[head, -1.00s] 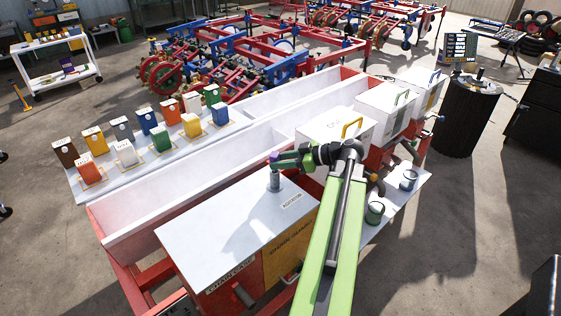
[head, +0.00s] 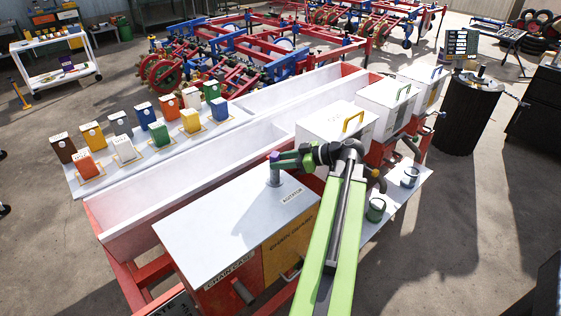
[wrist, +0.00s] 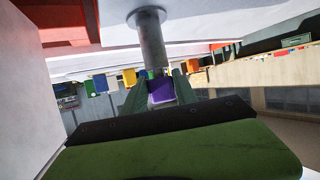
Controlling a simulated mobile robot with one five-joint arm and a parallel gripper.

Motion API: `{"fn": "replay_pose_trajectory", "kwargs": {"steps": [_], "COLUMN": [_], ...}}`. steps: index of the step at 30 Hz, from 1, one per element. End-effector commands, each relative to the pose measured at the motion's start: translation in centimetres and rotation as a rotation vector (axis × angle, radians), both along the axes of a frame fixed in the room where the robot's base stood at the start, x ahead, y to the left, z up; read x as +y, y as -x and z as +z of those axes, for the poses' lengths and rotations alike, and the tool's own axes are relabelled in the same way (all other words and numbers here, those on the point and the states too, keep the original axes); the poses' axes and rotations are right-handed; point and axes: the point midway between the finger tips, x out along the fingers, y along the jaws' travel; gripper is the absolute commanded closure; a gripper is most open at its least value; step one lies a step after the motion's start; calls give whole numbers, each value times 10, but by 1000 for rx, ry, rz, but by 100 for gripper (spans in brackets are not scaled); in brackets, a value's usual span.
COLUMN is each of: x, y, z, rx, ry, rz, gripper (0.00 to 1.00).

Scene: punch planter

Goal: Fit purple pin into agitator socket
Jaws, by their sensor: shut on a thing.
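The agitator socket is a grey upright post (head: 274,178) on the white lid (head: 225,215) of the box labelled AGITATOR and CHAIN CASE. It also shows large in the tilted wrist view (wrist: 152,42). The purple pin (head: 274,156) is at the post's top end, held in my gripper (head: 279,158). In the wrist view the purple pin (wrist: 161,92) shows between the two green-grey fingers, next to the post's end. The fingers are shut on it. I cannot tell whether the pin's lower end is inside the socket, as the fingers and post hide it.
A long white trough (head: 200,170) lies behind the box. Several coloured canisters stand on a white shelf (head: 235,112) beyond it. A white box with a yellow handle (head: 337,124) is close behind my arm. Two small cups, one green (head: 376,210), stand at the right.

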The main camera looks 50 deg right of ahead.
Motion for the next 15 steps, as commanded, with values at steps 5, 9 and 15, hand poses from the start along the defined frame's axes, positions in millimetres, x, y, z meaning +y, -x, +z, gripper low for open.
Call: {"fn": "replay_pose_trajectory", "kwargs": {"steps": [5,9,15], "x": [0,0,0], "y": [0,0,0], "z": [-4,-3,-3], "rx": [0,0,0], "ry": [0,0,0], "rz": [0,0,0], "gripper": [62,44,41]}}
